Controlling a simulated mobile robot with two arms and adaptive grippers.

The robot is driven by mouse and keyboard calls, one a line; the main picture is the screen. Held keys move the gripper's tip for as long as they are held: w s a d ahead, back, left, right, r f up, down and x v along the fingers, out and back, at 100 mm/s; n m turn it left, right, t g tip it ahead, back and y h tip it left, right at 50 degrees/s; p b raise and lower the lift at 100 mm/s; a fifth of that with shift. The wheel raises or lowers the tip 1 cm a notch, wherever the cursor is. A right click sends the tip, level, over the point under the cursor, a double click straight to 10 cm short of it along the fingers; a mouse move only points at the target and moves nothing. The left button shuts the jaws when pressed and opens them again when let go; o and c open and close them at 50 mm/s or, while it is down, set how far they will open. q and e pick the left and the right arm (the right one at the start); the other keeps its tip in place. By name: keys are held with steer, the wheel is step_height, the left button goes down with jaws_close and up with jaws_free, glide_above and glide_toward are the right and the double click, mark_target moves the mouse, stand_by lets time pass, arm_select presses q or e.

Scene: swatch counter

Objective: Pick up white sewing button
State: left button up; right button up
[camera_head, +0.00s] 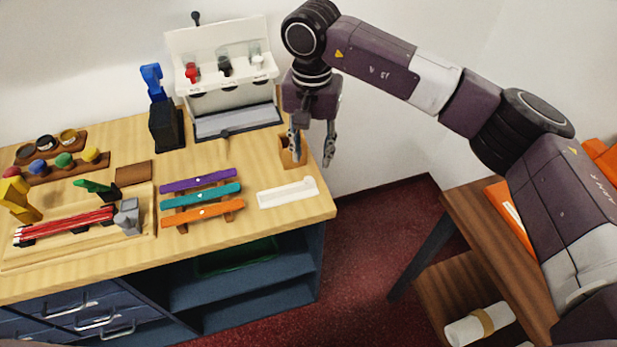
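My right gripper (312,160) hangs pointing down at the back right corner of the wooden counter (262,223). Its two fingers are spread apart with nothing visible between them. The left finger overlaps a small wooden box (286,153) in the picture; whether they touch I cannot tell. I cannot make out a white sewing button for certain. A small white piece (257,63) sits at the right of the white stand (208,42), beside a black and a red piece. It is too small to identify. My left gripper is out of view.
A white tray (288,193) lies near the counter's right edge. Purple, teal (201,196) and orange strips lie left of it. A blue-topped black device (166,128) stands behind. Left are coloured knobs (63,160) and a red bundle (65,225). A wooden shelf unit (470,225) stands right.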

mark_target(309, 179)
steer(key=shift+s+a+f+p, duration=0.15)
steer(key=shift+f+p, duration=0.3)
steer(key=shift+f, duration=0.4)
steer(key=f, duration=0.2)
steer(key=f+p, duration=0.1)
steer(key=f, duration=0.1)
steer(key=shift+s+a+p, duration=0.2)
steer(key=shift+p, duration=0.1)
steer(key=shift+f, duration=0.15)
steer(key=shift+f+b, duration=0.1)
steer(key=shift+b, duration=0.25)
steer(key=c, duration=0.8)
